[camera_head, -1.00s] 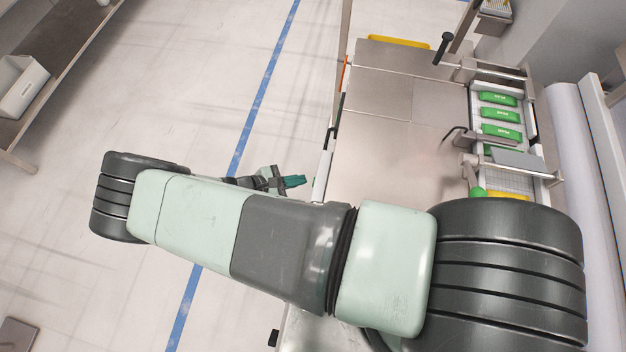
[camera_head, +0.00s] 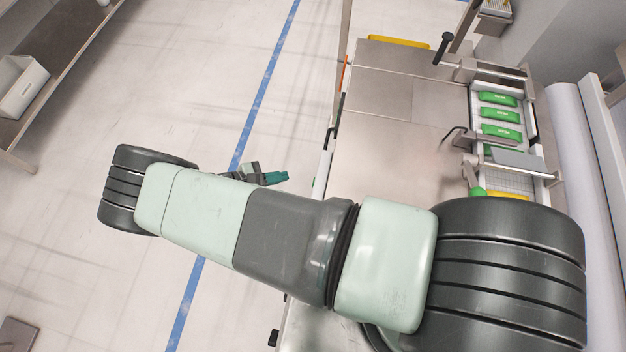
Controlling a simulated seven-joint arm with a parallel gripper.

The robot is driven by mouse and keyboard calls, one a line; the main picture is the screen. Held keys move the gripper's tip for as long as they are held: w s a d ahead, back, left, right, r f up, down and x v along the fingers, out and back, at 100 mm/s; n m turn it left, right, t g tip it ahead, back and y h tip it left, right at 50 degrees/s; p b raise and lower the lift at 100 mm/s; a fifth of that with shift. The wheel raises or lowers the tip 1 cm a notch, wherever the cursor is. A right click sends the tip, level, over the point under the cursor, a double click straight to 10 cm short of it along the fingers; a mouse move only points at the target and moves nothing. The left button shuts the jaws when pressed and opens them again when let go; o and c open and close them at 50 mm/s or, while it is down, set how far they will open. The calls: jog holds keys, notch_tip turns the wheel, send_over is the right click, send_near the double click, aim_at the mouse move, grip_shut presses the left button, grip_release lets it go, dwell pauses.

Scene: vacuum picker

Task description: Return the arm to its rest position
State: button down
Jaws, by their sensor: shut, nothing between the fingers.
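My arm stretches across the lower half of the view, from the large joint at the lower right to the elbow joint at the left. My gripper (camera_head: 276,178) shows just above the arm's middle link, with teal fingertips pointing right. It is shut and empty. It hangs over the floor, left of the steel table's edge and apart from it. Part of the wrist behind it is hidden by my arm.
A steel table (camera_head: 385,145) with a bare top stands at the centre right. A conveyor (camera_head: 533,125) with several green packs (camera_head: 500,115) runs along its right side. A shelf (camera_head: 60,75) with a white bin (camera_head: 18,92) stands at the upper left. The floor between is clear.

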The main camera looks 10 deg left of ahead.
dwell(0.3)
jog(key=w+d+r+m+g+y, duration=0.1)
jog(key=w+r+m+g, duration=0.2)
jog(key=r, duration=0.7)
jog(key=w+d+r+m+g+y, duration=0.15)
jog(key=w+r+m, duration=0.25)
jog(key=r, duration=0.6)
jog(key=w+r+m+g+y, duration=0.1)
jog(key=w+r+m+g, duration=0.2)
jog(key=r, duration=0.7)
jog(key=d+r+m+y, duration=0.4)
jog(key=d+r, duration=0.5)
jog(key=r, duration=0.5)
jog(key=s+d+r+m+t+y, duration=0.2)
jog(key=s+d+r+m, duration=0.1)
jog(key=d+r, duration=0.55)
jog(key=s+d+r+m+t, duration=0.3)
jog(key=s+d+r+m, duration=0.2)
jog(key=s, duration=0.8)
jog(key=d+r, duration=0.1)
jog(key=d, duration=0.2)
jog(key=shift+s+d, duration=0.2)
jog(key=shift+s, duration=0.15)
jog(key=shift+r+t, duration=0.15)
jog(key=shift+t, duration=0.1)
